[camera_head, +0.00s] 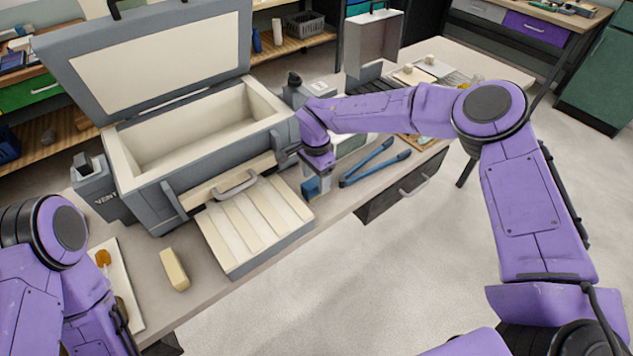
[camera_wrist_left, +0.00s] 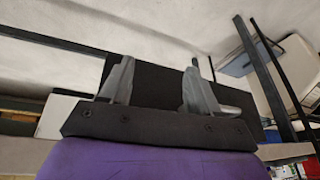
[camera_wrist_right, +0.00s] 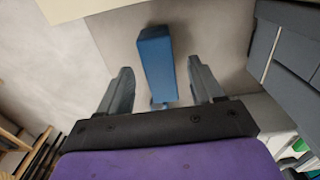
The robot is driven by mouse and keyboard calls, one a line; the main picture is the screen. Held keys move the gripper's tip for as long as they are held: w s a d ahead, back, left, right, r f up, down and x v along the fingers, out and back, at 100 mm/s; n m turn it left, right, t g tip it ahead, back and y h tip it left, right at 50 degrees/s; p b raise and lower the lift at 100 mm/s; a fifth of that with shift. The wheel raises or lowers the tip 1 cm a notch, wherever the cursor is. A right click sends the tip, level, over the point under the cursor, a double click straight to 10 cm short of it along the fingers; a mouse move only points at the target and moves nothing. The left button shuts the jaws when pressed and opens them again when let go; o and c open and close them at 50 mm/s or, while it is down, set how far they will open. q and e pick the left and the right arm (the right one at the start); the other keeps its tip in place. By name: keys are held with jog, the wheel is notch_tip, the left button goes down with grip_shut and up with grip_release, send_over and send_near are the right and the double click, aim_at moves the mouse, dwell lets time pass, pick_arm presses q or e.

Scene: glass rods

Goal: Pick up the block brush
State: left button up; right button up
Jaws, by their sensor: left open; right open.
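A blue block (camera_wrist_right: 157,60), which looks like the block brush, stands between the fingers of my right gripper (camera_wrist_right: 160,78) in the right wrist view. The fingers are open, with a gap on each side of the block. In the head view the blue block (camera_head: 311,190) is on the bench right of the kiln's slatted front panel, directly under my right gripper (camera_head: 317,170). Its bristles cannot be made out. My left gripper (camera_wrist_left: 155,80) is open and empty in the left wrist view. It is hidden in the head view.
Blue-handled tongs (camera_head: 375,165) lie right of the blue block. The grey kiln (camera_head: 150,215), lid raised, stands left and behind. A cream block (camera_head: 174,268) and a white tray (camera_head: 127,300) with amber pieces lie at the left. The bench's front edge is close.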

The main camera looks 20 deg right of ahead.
aim_at(316, 180)
jog(key=shift+w+d+f, duration=0.1)
jog(key=shift+w+f, duration=0.1)
jog(key=shift+f, duration=1.2)
jog(key=shift+s, duration=0.2)
jog(key=shift+f, duration=0.2)
jog(key=c, duration=1.1)
